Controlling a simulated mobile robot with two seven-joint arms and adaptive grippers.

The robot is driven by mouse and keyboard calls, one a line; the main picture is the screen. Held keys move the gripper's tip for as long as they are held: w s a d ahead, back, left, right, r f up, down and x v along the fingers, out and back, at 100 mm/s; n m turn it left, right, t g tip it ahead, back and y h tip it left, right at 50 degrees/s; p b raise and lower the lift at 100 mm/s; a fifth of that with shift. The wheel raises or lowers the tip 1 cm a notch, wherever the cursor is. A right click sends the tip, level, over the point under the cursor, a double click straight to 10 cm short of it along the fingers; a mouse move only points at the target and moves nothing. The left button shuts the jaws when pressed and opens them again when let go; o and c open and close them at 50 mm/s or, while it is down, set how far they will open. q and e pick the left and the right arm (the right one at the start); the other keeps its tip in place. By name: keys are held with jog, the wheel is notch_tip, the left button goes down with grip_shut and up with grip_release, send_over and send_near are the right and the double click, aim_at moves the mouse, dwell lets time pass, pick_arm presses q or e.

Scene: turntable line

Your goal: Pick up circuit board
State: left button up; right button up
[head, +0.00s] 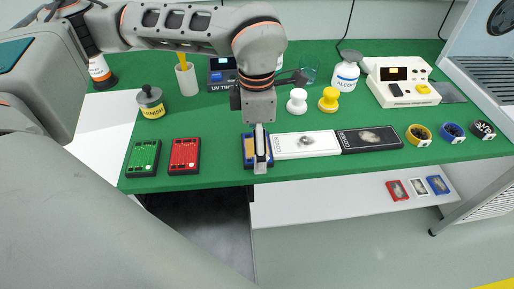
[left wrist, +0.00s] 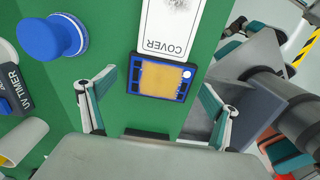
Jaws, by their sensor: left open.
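The circuit board, an orange-tan plate in a blue frame (left wrist: 160,80), lies flat on the green bench beside the white COVER panel. In the head view its blue edge (head: 247,158) shows, with the rest partly hidden behind my left gripper (head: 260,150). That gripper points down over the board. In the left wrist view my left gripper (left wrist: 160,79) is open, with one finger on each side of the board and apart from it. Nothing is between the fingers except the board below. My right gripper is not in view.
The white panel (head: 320,143) and a black panel (head: 370,138) lie to the board's right. Red (head: 184,156) and green (head: 143,157) trays lie to its left. The UV timer (head: 222,75) and knobs stand behind. The bench's front edge is close.

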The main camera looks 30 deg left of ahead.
pick_arm(q)
jog(key=c, duration=1.2)
jog(key=shift+c, duration=0.2)
jog(key=shift+r, duration=0.2)
